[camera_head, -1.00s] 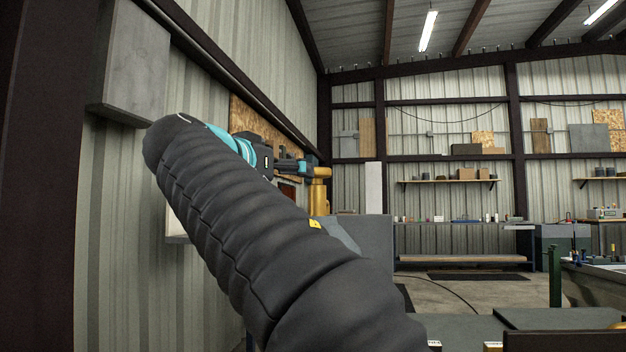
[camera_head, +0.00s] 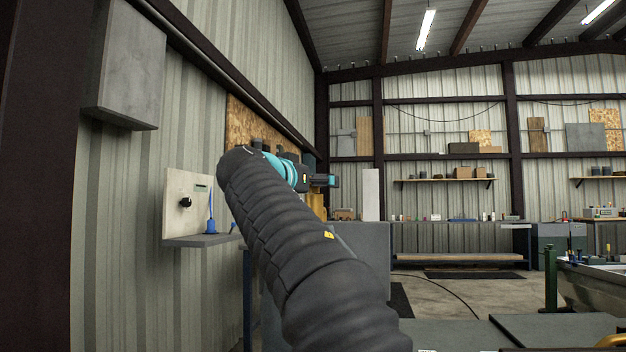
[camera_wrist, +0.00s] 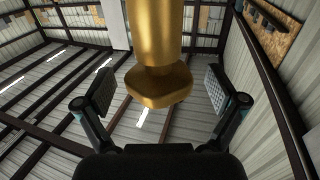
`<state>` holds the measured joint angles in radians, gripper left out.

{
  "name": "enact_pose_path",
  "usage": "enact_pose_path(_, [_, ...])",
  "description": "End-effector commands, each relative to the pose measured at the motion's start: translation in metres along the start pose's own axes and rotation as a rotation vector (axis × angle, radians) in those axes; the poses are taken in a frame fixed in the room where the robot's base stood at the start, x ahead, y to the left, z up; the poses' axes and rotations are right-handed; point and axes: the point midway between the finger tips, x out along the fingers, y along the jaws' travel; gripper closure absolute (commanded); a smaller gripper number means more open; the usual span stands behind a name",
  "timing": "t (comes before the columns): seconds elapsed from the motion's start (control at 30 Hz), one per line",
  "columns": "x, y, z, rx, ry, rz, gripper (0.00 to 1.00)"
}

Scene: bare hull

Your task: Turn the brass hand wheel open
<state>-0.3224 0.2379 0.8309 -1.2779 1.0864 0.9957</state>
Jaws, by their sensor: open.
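A brass column with a wider, blunt-edged end (camera_wrist: 160,85) fills the upper middle of the wrist view. I cannot tell whether this is the hand wheel or another part of the brass fitting; no full wheel rim shows. My gripper (camera_wrist: 160,92) is open, with one pad to each side of the brass end and a visible gap on both sides. In the head view my gripper (camera_head: 326,181) is small, at the end of my arm. A little brass (camera_head: 316,205) shows just below it, mostly hidden by my arm.
A wall panel with a black knob (camera_head: 185,203) and a blue bottle (camera_head: 211,222) on a shelf are at left. A grey box (camera_head: 130,65) hangs above. A grey cabinet (camera_head: 365,255) stands beyond my arm. Floor shows at right of centre.

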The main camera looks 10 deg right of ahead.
Motion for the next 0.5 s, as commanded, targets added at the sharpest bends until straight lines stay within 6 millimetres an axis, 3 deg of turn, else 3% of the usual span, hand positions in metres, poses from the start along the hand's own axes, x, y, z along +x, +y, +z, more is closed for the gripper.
enact_pose_path(0.4, [0.0094,0.0002,0.0002,0.0,0.0,0.0,0.05])
enact_pose_path(0.43, [0.0094,0.0002,0.0002,0.0,0.0,0.0,0.08])
enact_pose_path(0.5, [0.0093,0.0002,0.0002,0.0,0.0,0.0,0.25])
